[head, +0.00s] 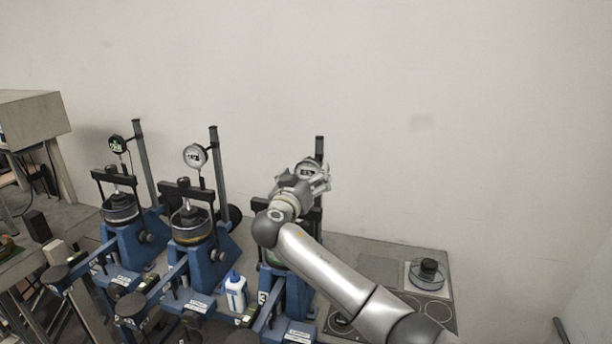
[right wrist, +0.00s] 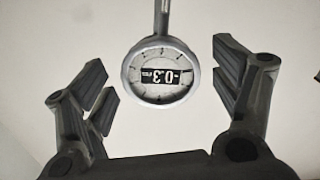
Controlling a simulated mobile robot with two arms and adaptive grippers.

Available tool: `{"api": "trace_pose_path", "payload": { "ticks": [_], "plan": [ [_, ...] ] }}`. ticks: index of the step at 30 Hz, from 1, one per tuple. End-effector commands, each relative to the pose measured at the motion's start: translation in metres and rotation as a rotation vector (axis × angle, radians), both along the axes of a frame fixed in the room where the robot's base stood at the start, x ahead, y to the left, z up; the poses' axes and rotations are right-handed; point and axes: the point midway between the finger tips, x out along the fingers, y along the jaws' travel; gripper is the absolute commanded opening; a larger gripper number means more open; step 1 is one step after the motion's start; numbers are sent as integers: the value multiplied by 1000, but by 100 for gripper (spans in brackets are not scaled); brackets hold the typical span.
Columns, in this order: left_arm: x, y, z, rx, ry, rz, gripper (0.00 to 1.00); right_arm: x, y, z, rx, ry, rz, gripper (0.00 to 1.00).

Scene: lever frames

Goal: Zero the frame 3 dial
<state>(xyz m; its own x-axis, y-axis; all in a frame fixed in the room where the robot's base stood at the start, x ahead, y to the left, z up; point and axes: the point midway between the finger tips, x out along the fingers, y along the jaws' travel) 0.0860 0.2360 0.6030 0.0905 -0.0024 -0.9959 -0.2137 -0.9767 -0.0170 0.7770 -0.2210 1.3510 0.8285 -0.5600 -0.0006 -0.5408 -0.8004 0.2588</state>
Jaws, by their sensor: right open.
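The frame 3 dial (right wrist: 160,71) is a round gauge with a silver rim and a dark display. In the right wrist view it appears upside down, and the display seems to read -0.3. In the head view the dial (head: 308,169) sits on the third lever frame's post, partly hidden by my right gripper (head: 318,176). In the right wrist view my right gripper (right wrist: 165,85) is open, its fingers on either side of the dial with a gap on both sides. Frame 3 (head: 299,296) is blue, with a "3" label, and is largely covered by my right arm. My left gripper is out of view.
Two similar blue lever frames stand to the left with their own dials (head: 195,156) and (head: 118,144) on posts. A white bottle (head: 236,293) stands between the second and third frames. A dish with a black piece (head: 428,272) sits at the right on the bench. The wall behind is bare.

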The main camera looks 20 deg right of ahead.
Motion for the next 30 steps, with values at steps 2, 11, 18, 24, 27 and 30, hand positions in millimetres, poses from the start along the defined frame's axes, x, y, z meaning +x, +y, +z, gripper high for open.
{"api": "trace_pose_path", "payload": {
  "ticks": [2,11,18,24,27,30],
  "plan": [
    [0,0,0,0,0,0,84,0,0,0,0,0,0,84],
    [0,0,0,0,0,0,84,0,0,0,0,0,0,53],
    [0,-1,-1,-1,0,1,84,0,0,0,-2,2,0,38],
    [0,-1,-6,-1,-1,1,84,0,0,-1,-36,25,0,38],
    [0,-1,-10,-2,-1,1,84,-1,0,-2,-77,51,1,38],
    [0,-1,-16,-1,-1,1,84,-1,0,-2,-131,88,1,38]
  ]
}}
